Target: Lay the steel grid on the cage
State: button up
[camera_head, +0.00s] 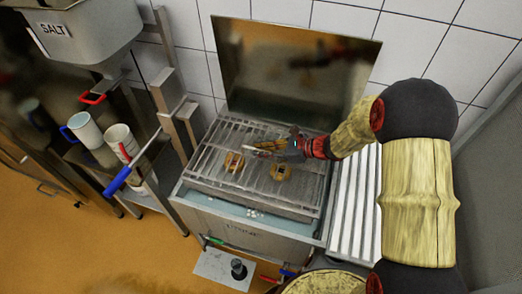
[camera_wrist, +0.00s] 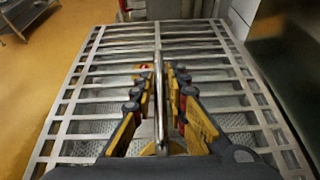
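The steel grid (camera_head: 300,195) is a flat frame of slats and lies level over the vat top in the head view. It fills most of the wrist view (camera_wrist: 87,125). My gripper (camera_head: 265,149) is above the grid's middle; in the wrist view its fingers (camera_wrist: 159,85) are closed around a thin central bar of the grid.
A steel vat (camera_head: 235,225) stands below, with a raised lid (camera_head: 290,75) behind it. A ribbed steel surface (camera_head: 355,210) is at its right. A rack with mugs (camera_head: 85,130) and a salt bin (camera_head: 80,30) stand at left. A small plate (camera_head: 223,270) is in front.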

jog(key=o, duration=0.3)
jog(key=shift+f, duration=0.1)
jog(key=shift+o, duration=0.2)
jog(key=shift+s, duration=0.1)
jog(key=shift+f, duration=0.15)
jog(key=v, duration=1.2)
